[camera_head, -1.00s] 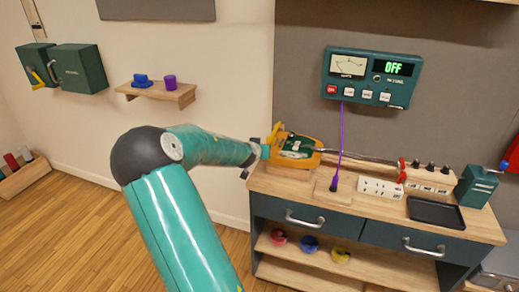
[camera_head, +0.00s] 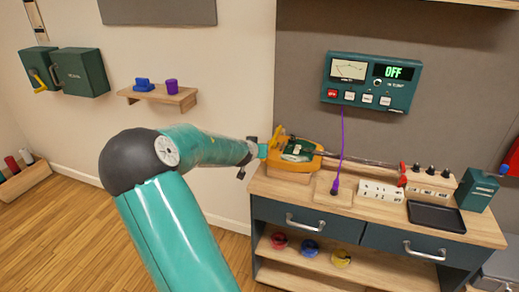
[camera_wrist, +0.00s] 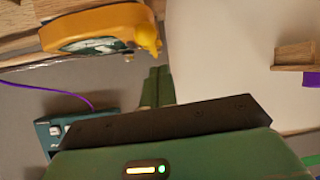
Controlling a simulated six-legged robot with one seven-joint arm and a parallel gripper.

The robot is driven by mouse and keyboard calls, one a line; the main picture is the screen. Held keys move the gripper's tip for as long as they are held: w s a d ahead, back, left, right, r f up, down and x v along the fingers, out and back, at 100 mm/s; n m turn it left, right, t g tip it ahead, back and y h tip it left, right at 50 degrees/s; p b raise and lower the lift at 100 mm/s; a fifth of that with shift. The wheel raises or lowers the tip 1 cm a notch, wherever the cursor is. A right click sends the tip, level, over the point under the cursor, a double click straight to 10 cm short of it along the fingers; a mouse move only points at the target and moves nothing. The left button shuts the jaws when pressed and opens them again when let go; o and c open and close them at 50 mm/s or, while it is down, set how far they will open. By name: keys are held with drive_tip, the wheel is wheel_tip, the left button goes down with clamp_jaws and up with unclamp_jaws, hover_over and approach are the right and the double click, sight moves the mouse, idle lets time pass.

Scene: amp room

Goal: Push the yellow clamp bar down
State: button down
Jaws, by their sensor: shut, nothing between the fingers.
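The yellow clamp bar (camera_head: 276,136) stands up at the left end of an orange and green clamp device (camera_head: 299,150) on the bench's left end. In the wrist view the device's orange body (camera_wrist: 95,25) is at the top left, with a yellow part (camera_wrist: 148,36) at its right end. My gripper (camera_head: 263,151) is beside the device's left end, close to the bar. In the wrist view my gripper (camera_wrist: 156,88) has its green fingers together and empty, just below the yellow part. I cannot tell whether they touch.
A thin rod (camera_head: 360,160) runs right from the device to a red part. A purple cable (camera_head: 342,135) hangs from the meter box (camera_head: 370,82), which reads OFF. A white socket block (camera_head: 380,191) and black tray (camera_head: 436,216) are on the bench. The wall shelf (camera_head: 160,99) is left.

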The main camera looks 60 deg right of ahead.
drive_tip(key=s+a+f, duration=0.1)
drive_tip(key=a, duration=0.5)
drive_tip(key=shift+s+a, duration=0.3)
drive_tip(key=shift+a, duration=0.05)
idle(0.3)
drive_tip(key=w+a+r+n+t+y, duration=0.1)
drive_tip(key=w+a+n+t+y, duration=0.25)
drive_tip(key=a, duration=1.05)
drive_tip(key=w+a+r+n+y, duration=0.15)
drive_tip(key=w+a+y, duration=0.4)
drive_tip(key=a, duration=0.95)
drive_tip(key=s+a+r+n+y, duration=0.1)
drive_tip(key=s+a+r+n, duration=0.2)
drive_tip(key=a, duration=0.4)
drive_tip(key=s+a+r+n+y, duration=0.1)
drive_tip(key=s+a+r+n, duration=0.2)
drive_tip(key=s+a, duration=0.3)
drive_tip(key=s+a+r+n+y, duration=0.1)
drive_tip(key=s+a+r+n, duration=0.2)
drive_tip(key=a, duration=0.7)
drive_tip(key=shift+s+a+n+g, duration=0.15)
drive_tip(key=shift+s+n+g, duration=0.2)
drive_tip(key=shift+s, duration=0.75)
